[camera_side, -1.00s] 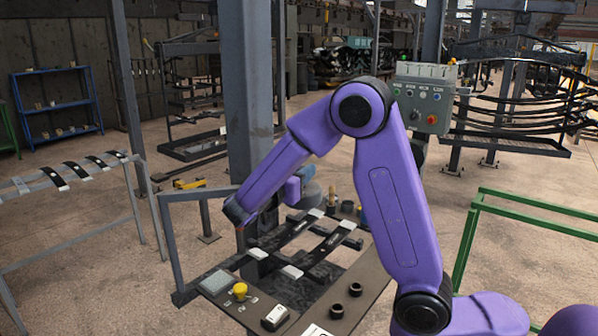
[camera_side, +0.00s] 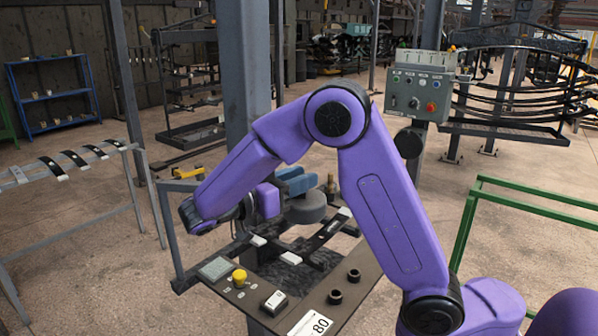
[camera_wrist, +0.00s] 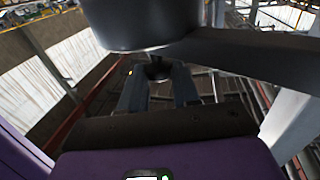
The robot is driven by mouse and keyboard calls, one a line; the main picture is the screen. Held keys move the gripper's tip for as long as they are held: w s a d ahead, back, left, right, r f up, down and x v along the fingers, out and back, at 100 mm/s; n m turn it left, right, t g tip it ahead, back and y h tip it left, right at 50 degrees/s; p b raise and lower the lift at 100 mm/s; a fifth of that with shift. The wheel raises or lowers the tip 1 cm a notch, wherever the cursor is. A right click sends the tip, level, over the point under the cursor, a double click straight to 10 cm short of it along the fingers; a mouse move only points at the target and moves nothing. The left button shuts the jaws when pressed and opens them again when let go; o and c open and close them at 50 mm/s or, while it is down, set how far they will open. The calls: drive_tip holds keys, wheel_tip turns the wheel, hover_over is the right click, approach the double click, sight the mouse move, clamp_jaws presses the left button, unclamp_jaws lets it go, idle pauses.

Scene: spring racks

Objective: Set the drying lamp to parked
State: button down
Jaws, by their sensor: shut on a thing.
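The drying lamp (camera_side: 306,209) looks like a round grey head hanging above the back of the bench in the side view. In the wrist view, its grey head (camera_wrist: 143,25) fills the top, with a dark arm (camera_wrist: 245,50) running right. My gripper (camera_side: 300,182) has blue fingers and reaches in from the left, just above and behind the lamp head in the side picture. In the wrist view, my gripper (camera_wrist: 158,75) is shut on a small dark knob (camera_wrist: 157,71) by the head. The lamp's mount and any parked mark cannot be made out.
Dark leaf springs with white ends (camera_side: 325,233) lie on the bench below. The bench also bears a yellow button (camera_side: 239,278), two black rings (camera_side: 345,286) and a brass piece (camera_side: 331,187). A grey post (camera_side: 243,90) stands close behind my forearm. A control box (camera_side: 418,97) is mounted behind.

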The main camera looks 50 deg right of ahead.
drive_tip(key=shift+s+a+m+g, duration=0.3)
drive_tip(key=shift+s+a+g, duration=0.1)
drive_tip(key=shift+a, duration=0.2)
drive_tip(key=c, duration=0.9)
unclamp_jaws()
drive_tip(key=shift+w+d, duration=0.1)
